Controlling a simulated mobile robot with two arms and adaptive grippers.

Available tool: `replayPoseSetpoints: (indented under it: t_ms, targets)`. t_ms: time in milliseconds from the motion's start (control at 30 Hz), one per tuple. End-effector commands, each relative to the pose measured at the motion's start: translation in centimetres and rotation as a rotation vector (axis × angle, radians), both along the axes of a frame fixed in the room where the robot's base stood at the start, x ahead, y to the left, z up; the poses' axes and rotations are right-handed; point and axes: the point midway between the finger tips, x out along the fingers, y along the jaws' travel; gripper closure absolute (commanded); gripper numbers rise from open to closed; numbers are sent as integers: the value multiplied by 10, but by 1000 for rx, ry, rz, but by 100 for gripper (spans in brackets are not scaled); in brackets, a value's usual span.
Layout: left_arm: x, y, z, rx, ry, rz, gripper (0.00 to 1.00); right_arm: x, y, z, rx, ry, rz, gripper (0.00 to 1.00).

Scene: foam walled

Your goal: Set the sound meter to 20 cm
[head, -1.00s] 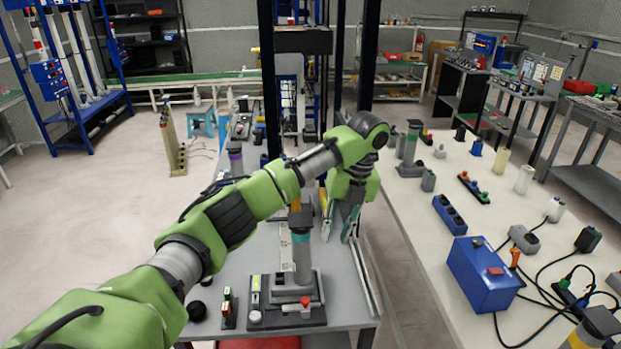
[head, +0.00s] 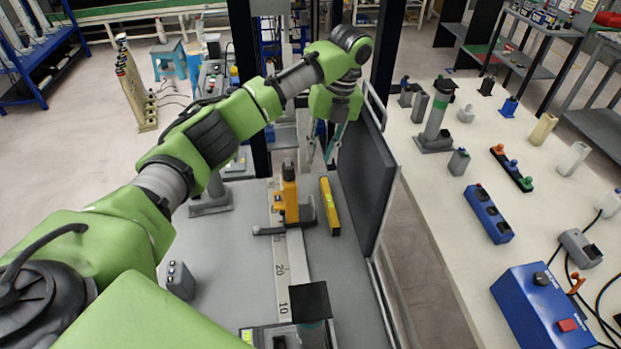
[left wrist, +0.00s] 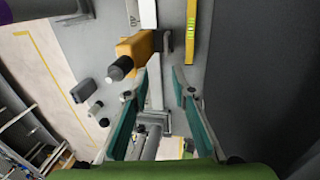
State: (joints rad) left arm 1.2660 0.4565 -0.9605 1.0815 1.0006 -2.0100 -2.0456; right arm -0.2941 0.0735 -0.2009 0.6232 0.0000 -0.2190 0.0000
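The sound meter (head: 290,203), an orange-yellow body with a dark tip, stands on a dark carriage (head: 270,230) across the white ruler (head: 296,255) on the grey bench. It is beyond the 20 mark, farther from me; the 10 mark is nearer. In the left wrist view the sound meter (left wrist: 136,45) is just above and left of the fingers, its black tip close to the left finger. My left gripper (head: 331,155) is open and empty, above the bench to the right of the meter; its teal fingers also show in the left wrist view (left wrist: 159,88). My right gripper is out of view.
A yellow spirit level (head: 330,206) lies right of the meter. A dark upright panel (head: 366,185) stands along the bench's right side, close to my gripper. A black-topped post (head: 311,302) stands at the ruler's near end. A small grey box (head: 180,280) sits at left.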

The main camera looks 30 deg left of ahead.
Motion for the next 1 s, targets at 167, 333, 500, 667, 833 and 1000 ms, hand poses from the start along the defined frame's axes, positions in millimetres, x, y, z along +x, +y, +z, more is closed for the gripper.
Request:
replayPoseSetpoints:
  t_ms: [167, 333, 500, 667, 833, 1000]
  targets:
    - [-1, -1, -16, -1, 3, -1, 77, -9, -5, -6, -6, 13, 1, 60]
    - [-2, -1, -45, -2, 5, -1, 77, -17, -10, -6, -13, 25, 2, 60]
    - [-2, 0, -80, 0, 5, 1, 77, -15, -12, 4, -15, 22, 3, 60]
    - [-6, 5, -112, 1, 5, 1, 77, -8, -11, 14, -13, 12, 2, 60]
    - [-9, 9, -138, 0, 3, -1, 77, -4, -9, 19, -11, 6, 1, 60]
    - [-10, 11, -151, 0, 2, -1, 77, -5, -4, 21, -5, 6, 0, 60]
